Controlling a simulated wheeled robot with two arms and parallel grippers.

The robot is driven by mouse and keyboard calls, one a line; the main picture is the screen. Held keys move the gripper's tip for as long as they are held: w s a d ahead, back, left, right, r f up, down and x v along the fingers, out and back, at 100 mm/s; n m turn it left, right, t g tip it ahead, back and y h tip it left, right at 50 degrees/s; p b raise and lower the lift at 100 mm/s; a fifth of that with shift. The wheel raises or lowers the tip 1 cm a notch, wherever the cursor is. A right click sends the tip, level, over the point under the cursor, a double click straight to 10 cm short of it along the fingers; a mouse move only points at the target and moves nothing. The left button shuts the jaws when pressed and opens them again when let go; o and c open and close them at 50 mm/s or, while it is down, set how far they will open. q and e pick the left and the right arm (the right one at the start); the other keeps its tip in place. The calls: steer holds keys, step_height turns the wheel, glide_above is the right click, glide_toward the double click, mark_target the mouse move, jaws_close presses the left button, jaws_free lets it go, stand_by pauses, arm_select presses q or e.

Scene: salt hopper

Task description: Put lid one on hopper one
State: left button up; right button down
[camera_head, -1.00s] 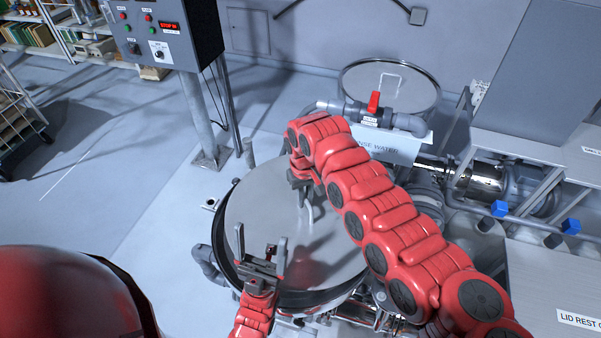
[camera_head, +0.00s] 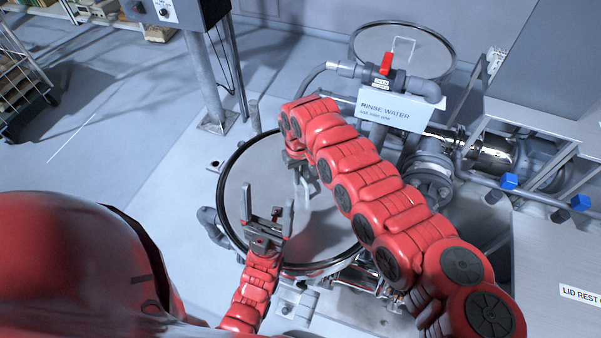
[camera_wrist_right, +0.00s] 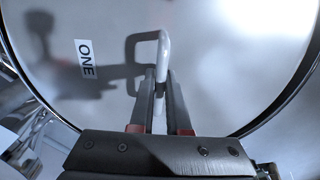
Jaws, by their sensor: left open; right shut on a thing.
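Lid one (camera_head: 325,228) is a round grey metal disc lying over hopper one (camera_head: 221,205), whose dark rim shows around its left and far side. Whether it is fully seated I cannot tell. In the right wrist view the lid (camera_wrist_right: 225,60) carries a label "ONE" (camera_wrist_right: 86,59). My right gripper (camera_head: 296,162) is shut on the lid's upright loop handle (camera_wrist_right: 163,55), between its fingers (camera_wrist_right: 160,95). My left gripper (camera_head: 267,212) is open and empty, above the lid's near left part. My right arm hides the lid's right side.
A second round vessel with a lid (camera_head: 400,50) stands at the back. Before it are a pipe with a red valve handle (camera_head: 386,63) and a rinse water sign (camera_head: 395,108). A lid rest table (camera_head: 550,270) is at right. A control box post (camera_head: 204,75) stands at left.

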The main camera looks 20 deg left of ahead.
steer(key=shift+f+b, duration=0.3)
steer(key=shift+f, duration=0.15)
stand_by(0.4)
steer(key=c, duration=0.8)
jaws_free()
steer(key=shift+r, duration=0.1)
step_height(320, 180, up, 9)
steer(key=p, duration=0.5)
steer(key=shift+a, duration=0.1)
step_height(320, 180, up, 8)
steer(key=shift+s+a+r, duration=0.1)
steer(key=shift+s+r, duration=0.05)
